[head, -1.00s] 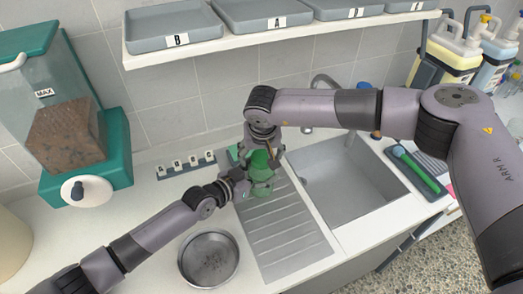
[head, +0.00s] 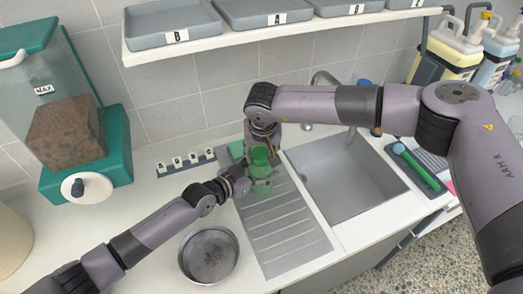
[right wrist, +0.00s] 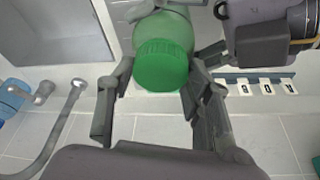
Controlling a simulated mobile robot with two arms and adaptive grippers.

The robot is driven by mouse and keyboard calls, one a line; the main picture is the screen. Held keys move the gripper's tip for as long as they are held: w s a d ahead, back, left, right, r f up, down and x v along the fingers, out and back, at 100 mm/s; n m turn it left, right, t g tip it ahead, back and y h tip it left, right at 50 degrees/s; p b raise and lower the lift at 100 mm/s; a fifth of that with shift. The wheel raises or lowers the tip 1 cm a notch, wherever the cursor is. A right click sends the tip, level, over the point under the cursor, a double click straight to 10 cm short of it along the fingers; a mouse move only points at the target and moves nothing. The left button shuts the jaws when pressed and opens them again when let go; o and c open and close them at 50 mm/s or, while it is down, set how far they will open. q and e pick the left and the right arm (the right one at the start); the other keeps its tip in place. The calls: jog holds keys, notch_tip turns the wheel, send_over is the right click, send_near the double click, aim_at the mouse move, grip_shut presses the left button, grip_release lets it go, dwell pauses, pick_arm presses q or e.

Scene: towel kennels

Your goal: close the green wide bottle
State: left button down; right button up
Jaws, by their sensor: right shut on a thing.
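The green wide bottle (head: 262,172) is translucent and stands on the ribbed drainboard left of the sink. It also shows in the right wrist view (right wrist: 168,25). Its green ribbed lid (right wrist: 161,66) is at the bottle's top; the head view shows it too (head: 260,155). My right gripper (right wrist: 158,72) comes from above, shut on the lid with a finger on either side. My left gripper (head: 246,182) reaches in from the left at the bottle's body, with fingers on both sides in the right wrist view. Whether the lid is fully seated cannot be told.
A round metal bowl (head: 208,256) stands on the counter in front. The sink (head: 345,180) and tap (head: 325,82) lie to the right. A row of labelled blocks (head: 187,163) stands behind left. A shelf with grey trays (head: 172,24) hangs above. A teal dispenser (head: 95,165) is at left.

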jog(key=m, duration=0.2)
jog(key=m+h, duration=0.1)
jog(key=m, duration=0.2)
jog(key=shift+a, duration=0.2)
jog(key=shift+c, duration=0.5)
jog(key=m+h, duration=0.1)
jog(key=m, duration=0.1)
jog(key=m+g, duration=0.1)
jog(key=m, duration=0.2)
jog(key=shift+w+a+m+h, duration=0.15)
jog(key=shift+m+h, duration=0.15)
jog(key=shift+h, duration=0.1)
jog(key=m, duration=0.2)
jog(key=m+g, duration=0.1)
jog(key=m, duration=0.2)
jog(key=shift+w+a+f+m+g+h, duration=0.1)
jog(key=shift+m+g+h, duration=0.2)
jog(key=shift+h, duration=0.1)
jog(key=m+g, duration=0.1)
jog(key=m, duration=0.2)
jog(key=m+g, duration=0.1)
jog(key=m, duration=0.2)
jog(key=shift+w+m, duration=0.15)
jog(key=shift+m, duration=0.15)
jog(key=o, duration=1.3)
jog(key=shift+d+r, duration=0.2)
jog(key=shift+r, duration=2.15)
